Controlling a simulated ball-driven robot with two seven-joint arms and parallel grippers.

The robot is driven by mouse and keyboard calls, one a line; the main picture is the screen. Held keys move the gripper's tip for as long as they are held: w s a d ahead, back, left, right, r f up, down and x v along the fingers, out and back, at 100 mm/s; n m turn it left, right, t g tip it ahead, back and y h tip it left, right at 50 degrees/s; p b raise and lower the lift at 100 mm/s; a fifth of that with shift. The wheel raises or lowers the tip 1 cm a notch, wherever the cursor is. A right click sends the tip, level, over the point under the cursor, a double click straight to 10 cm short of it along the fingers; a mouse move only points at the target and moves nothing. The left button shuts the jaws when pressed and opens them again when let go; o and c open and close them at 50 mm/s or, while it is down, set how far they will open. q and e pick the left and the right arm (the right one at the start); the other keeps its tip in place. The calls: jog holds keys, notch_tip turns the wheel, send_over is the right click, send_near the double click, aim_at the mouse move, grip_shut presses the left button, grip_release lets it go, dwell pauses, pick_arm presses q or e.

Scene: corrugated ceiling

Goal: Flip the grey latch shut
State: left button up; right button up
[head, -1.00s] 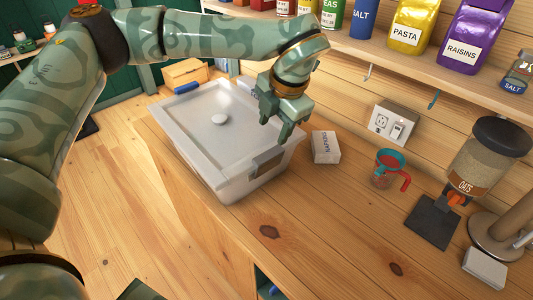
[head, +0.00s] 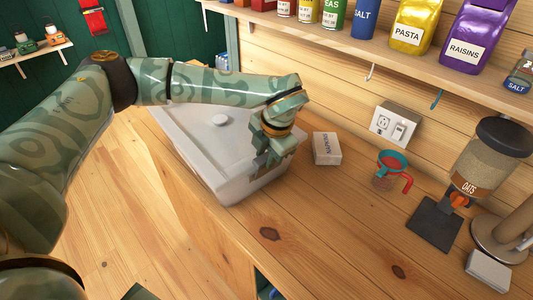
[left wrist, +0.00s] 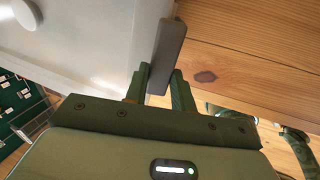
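The grey latch (left wrist: 168,55) is a dark flat bar at the edge of the pale lidded box (left wrist: 100,40) in the left wrist view. Its near end lies between the two fingers of my left gripper (left wrist: 162,72). The fingers stand apart, one on each side of the bar; whether they touch it I cannot tell. In the head view, my left gripper (head: 265,158) is at the box's near right side and hides most of the latch. The box (head: 195,150) stands on the wooden counter, its white lid with a round knob on top.
A small napkins box (head: 326,149) stands just right of my left gripper. Farther right are a measuring cup (head: 387,178) and an oats dispenser (head: 480,165). A shelf (head: 400,65) with packets and tins runs above. The counter front (head: 310,235) is clear.

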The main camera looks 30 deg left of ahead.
pick_arm(q)
jog(key=shift+c, duration=1)
jog(key=shift+w+a+r+g+h+p, duration=0.1)
jog(key=shift+a+r+g+h+p, duration=0.05)
jog(key=shift+a+h+p, duration=0.25)
jog(key=shift+w+a+r+g+h+p, duration=0.15)
jog(key=shift+a+h+p, duration=0.1)
jog(key=shift+h+p, duration=0.2)
jog(key=shift+w+a+f+g+h+p, duration=0.2)
jog(key=shift+a+f+g+h+p, duration=0.15)
jog(key=shift+h, duration=0.4)
jog(key=o, duration=1)
jog(key=shift+r, duration=0.1)
notch_tip(320, 180, up, 16)
jog(key=p, duration=0.1)
jog(key=shift+a, duration=0.2)
